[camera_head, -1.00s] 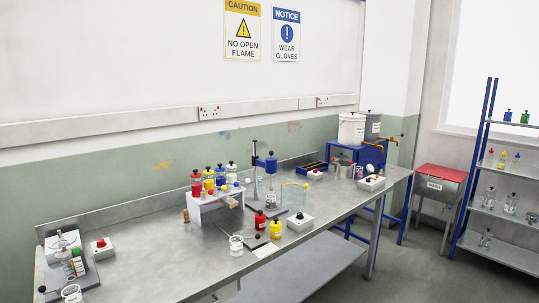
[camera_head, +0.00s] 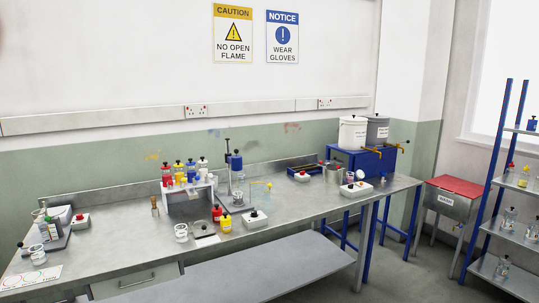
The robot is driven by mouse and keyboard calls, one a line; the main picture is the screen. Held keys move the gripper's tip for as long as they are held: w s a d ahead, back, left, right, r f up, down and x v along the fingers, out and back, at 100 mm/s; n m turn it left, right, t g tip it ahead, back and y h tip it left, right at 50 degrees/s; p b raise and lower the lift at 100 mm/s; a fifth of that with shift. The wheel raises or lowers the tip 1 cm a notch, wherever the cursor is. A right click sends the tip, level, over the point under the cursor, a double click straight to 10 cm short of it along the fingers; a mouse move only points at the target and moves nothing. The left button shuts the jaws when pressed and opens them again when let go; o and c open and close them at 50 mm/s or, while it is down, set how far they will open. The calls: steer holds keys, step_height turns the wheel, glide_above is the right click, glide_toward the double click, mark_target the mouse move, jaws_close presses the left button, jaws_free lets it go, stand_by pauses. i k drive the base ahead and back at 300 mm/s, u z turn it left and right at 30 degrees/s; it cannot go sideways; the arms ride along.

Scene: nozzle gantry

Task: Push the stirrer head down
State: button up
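The head appears raised above the beaker; the gap is too small to judge exactly. My gripper is not in view.
A white rack (camera_head: 189,203) with several coloured bottles stands left of the stirrer. Several bench areas are clear. A red-topped bin (camera_head: 451,200) and blue-framed shelves (camera_head: 500,200) are at right.

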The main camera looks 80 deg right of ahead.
mark_target(235, 161)
steer(key=k, duration=0.45)
steer(key=z, duration=1.65)
steer(key=i, duration=0.8)
